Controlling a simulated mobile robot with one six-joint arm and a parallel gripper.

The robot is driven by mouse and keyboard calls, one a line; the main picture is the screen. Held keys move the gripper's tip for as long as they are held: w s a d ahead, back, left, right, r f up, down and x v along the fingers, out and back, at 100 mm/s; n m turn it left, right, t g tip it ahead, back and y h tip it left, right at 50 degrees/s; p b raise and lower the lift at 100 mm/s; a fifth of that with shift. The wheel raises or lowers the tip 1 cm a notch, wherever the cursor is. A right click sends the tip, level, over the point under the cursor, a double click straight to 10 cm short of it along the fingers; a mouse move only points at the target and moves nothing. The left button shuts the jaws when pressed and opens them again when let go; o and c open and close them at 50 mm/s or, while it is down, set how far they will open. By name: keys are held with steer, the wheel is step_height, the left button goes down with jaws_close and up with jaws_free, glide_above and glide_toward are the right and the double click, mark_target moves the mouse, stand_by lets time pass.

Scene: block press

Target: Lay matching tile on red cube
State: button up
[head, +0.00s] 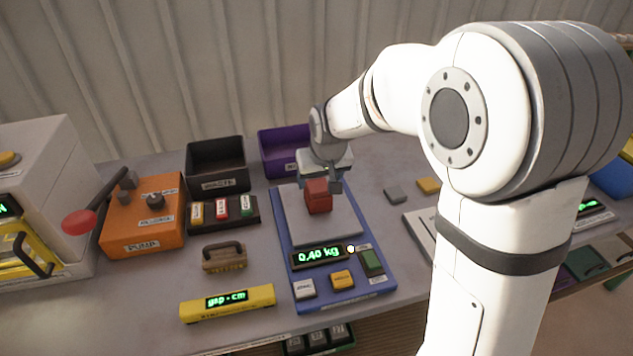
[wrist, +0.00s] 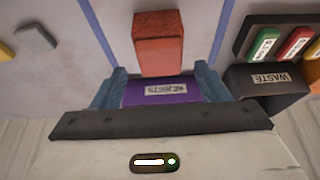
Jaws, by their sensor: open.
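A red cube (head: 318,203) stands on the grey plate of the blue scale (head: 279,222), whose display reads 0.40 kg. In the wrist view the red block (wrist: 158,56) shows a lighter upper face; I cannot tell whether that is a separate red tile lying on it. No loose red tile shows. My gripper (head: 321,183) is open at the cube, its fingers partly hidden. In the wrist view my gripper (wrist: 160,82) has its blue-grey fingers apart, with the block between and just beyond their tips. A grey tile (head: 395,194) and a yellow tile (head: 428,186) lie right of the scale.
A purple bin (head: 277,150) and a black waste bin (head: 216,166) stand behind. An orange pump box (head: 143,218), a rack of labelled pieces (head: 222,212), a stamp (head: 223,256) and a yellow gap gauge (head: 227,304) are left of the scale.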

steer(key=v, duration=1)
steer(key=s+d+f+m, duration=0.1)
steer(key=s+d+f, duration=0.1)
steer(key=s+d, duration=0.5)
steer(key=s+d+f+m+g+h, duration=0.1)
steer(key=s+d, duration=0.6)
steer(key=s, duration=0.7)
steer(key=shift+d+f+m+g, duration=0.25)
steer(key=shift+f+m, duration=0.35)
steer(key=shift+f, duration=0.35)
